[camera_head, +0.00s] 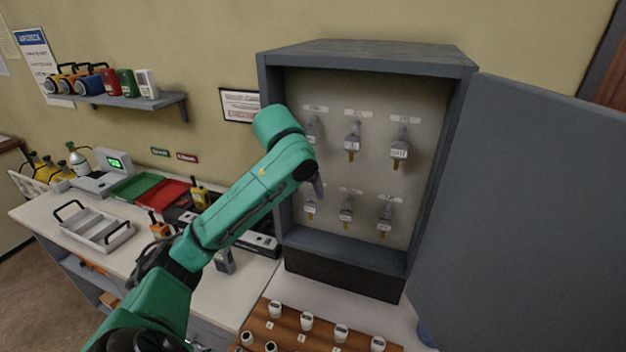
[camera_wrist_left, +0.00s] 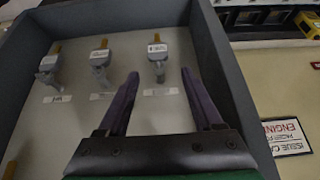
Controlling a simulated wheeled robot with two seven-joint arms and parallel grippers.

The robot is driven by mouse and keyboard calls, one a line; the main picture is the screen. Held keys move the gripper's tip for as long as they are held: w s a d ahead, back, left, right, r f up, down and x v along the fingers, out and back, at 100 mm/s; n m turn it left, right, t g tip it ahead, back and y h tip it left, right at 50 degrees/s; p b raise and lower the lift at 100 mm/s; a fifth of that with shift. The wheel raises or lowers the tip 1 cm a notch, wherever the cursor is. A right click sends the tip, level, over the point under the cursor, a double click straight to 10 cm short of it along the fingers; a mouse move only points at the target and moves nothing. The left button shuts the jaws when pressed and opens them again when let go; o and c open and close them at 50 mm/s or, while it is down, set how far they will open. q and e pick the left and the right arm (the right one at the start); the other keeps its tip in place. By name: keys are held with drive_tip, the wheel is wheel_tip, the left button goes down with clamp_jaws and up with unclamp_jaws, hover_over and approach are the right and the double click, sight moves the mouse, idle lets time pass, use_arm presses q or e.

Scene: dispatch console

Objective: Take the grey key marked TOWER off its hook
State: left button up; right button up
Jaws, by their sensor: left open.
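A grey key cabinet (camera_head: 365,55) stands open with two rows of keys on hooks. The upper row has a left key (camera_head: 313,130), a middle key (camera_head: 352,142) and a right key (camera_head: 399,149). The lower row has a left key (camera_head: 310,208), a middle key (camera_head: 346,212) and a right key (camera_head: 385,220). The marks are too small to read, so I cannot tell which is TOWER. My left gripper (camera_head: 319,187) is open and empty before the lower left key. In the wrist view its fingertips (camera_wrist_left: 160,75) point toward that key (camera_wrist_left: 157,58), apparently not gripping it.
The cabinet door (camera_head: 530,220) is swung open to the right. A wooden rack (camera_head: 290,325) with several small pieces stands below the cabinet. The bench (camera_head: 50,215) at left holds a tray (camera_head: 95,228) and radios. A wall shelf (camera_head: 130,100) holds coloured items.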

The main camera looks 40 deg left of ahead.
sight(310, 207)
use_arm(q)
drive_tip(key=f, duration=0.3)
drive_tip(key=w+f, duration=0.1)
drive_tip(key=f, duration=0.1)
drive_tip(key=shift+a, duration=0.15)
drive_tip(key=shift+w+a+f, duration=0.1)
drive_tip(key=shift+w+f, duration=0.4)
drive_tip(key=shift+f, duration=0.05)
drive_tip(key=shift+s+r, duration=0.15)
drive_tip(key=shift+s, duration=0.3)
drive_tip(key=c, duration=0.4)
clamp_jaws()
use_arm(e)
drive_tip(key=s, duration=0.2)
drive_tip(key=s+d, duration=0.1)
drive_tip(key=s, duration=0.1)
drive_tip(key=shift+s, duration=0.4)
